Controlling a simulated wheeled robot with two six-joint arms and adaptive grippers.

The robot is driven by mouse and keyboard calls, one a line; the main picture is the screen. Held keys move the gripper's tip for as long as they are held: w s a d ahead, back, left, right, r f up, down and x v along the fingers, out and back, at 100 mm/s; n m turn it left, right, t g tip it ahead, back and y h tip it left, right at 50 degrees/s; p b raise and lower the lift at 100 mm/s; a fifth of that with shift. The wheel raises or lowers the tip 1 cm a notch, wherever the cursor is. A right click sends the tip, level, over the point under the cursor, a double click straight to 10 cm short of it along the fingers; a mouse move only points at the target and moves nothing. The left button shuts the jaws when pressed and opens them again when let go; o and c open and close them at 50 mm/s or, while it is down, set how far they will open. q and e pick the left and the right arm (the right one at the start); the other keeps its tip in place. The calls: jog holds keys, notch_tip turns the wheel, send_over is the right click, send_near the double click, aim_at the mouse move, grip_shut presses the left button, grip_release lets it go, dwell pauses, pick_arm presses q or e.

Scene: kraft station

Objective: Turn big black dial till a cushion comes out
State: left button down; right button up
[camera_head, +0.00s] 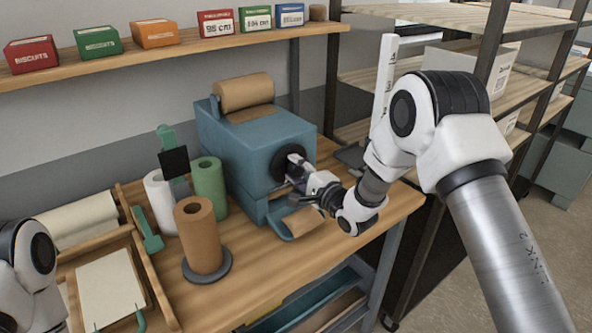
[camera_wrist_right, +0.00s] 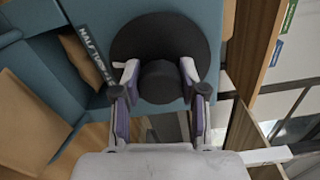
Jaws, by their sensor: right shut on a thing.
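The blue-grey machine (camera_head: 235,140) stands on the wooden bench with a brown paper roll (camera_head: 244,92) on top. Its big black dial (camera_head: 280,160) is on the side facing me, partly hidden by my right gripper. In the right wrist view the dial (camera_wrist_right: 195,38) is a wide dark disc with a round knob (camera_wrist_right: 160,82) at its middle. My right gripper (camera_head: 292,170) is shut on the knob, with one finger on each side. A label beside the dial reads "HALF TURN" as far as I can tell. Brown paper (camera_head: 302,221) shows at the low outlet tray (camera_head: 276,222).
A brown roll on a stand (camera_head: 200,236), a green roll (camera_head: 209,186) and a white roll (camera_head: 158,200) stand left of the machine. A wooden tray (camera_head: 158,290) is at the front left. Metal-framed shelves (camera_head: 480,50) stand close behind my right arm.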

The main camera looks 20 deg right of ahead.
jog(key=shift+r, duration=0.1)
jog(key=o, duration=1.2)
jog(key=shift+c, duration=0.2)
jog(key=v, duration=1.2)
jog(key=shift+d, duration=0.1)
